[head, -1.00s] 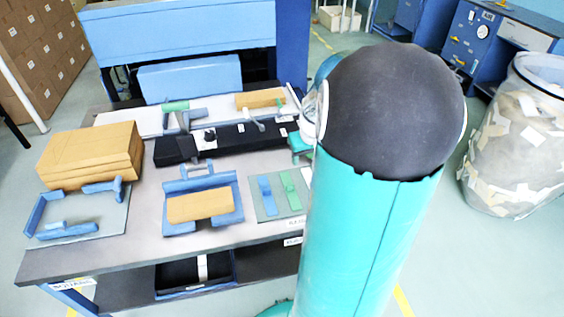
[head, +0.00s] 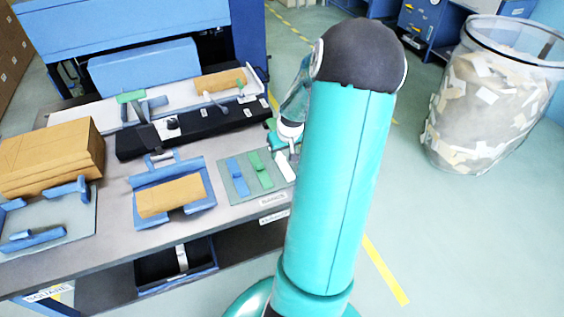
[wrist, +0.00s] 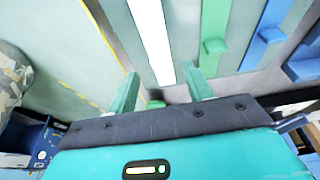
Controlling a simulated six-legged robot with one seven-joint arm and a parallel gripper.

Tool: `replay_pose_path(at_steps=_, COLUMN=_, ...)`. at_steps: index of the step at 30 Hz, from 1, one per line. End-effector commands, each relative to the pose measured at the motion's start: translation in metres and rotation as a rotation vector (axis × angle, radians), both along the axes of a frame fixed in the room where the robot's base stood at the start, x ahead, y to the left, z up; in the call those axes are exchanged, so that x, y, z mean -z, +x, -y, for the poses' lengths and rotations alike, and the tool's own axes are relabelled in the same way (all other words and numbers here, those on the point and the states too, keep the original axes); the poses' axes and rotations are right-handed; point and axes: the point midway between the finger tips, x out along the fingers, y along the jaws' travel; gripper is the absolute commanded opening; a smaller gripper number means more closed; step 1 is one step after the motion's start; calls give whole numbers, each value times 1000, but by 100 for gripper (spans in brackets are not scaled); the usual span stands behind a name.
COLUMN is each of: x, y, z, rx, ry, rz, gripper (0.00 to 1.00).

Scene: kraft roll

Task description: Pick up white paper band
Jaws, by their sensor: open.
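The white paper band (head: 284,166) lies at the right end of a grey-green mat (head: 239,190) near the table's right edge, beside a green band (head: 260,169) and a blue band (head: 237,176). In the wrist view the white band (wrist: 152,40) is a long strip running between the lines of my two green fingers. My gripper (wrist: 162,72) is open, with a finger on each side of the strip's near end. I cannot tell its height above the band. In the head view my gripper (head: 281,144) is just behind the band, partly hidden by my arm.
A blue holder (head: 206,164) with a kraft block stands left of the mat. A black bar (head: 195,130) lies behind it. A kraft stack (head: 50,158) stands at the left. A clear bin of scraps (head: 490,95) stands on the floor at right. Floor right of the table is open.

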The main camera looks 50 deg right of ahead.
Motion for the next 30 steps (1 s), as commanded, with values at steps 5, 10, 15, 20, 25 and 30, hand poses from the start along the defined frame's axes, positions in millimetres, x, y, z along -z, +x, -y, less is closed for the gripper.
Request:
replay_pose_path(at_steps=5, x=28, y=6, z=3, rx=-2, ry=3, rz=0, gripper=51)
replay_pose_path(at_steps=10, x=38, y=8, z=5, rx=0, ry=1, rz=0, gripper=51)
replay_pose_path(at_steps=15, x=38, y=8, z=5, rx=0, ry=0, rz=0, gripper=51)
replay_pose_path(at_steps=20, x=38, y=8, z=5, rx=0, ry=1, rz=0, gripper=21)
replay_pose_path(at_steps=25, x=38, y=8, z=5, rx=0, ry=1, rz=0, gripper=3)
replay_pose_path(at_steps=30, x=38, y=7, z=5, rx=0, ry=1, rz=0, gripper=3)
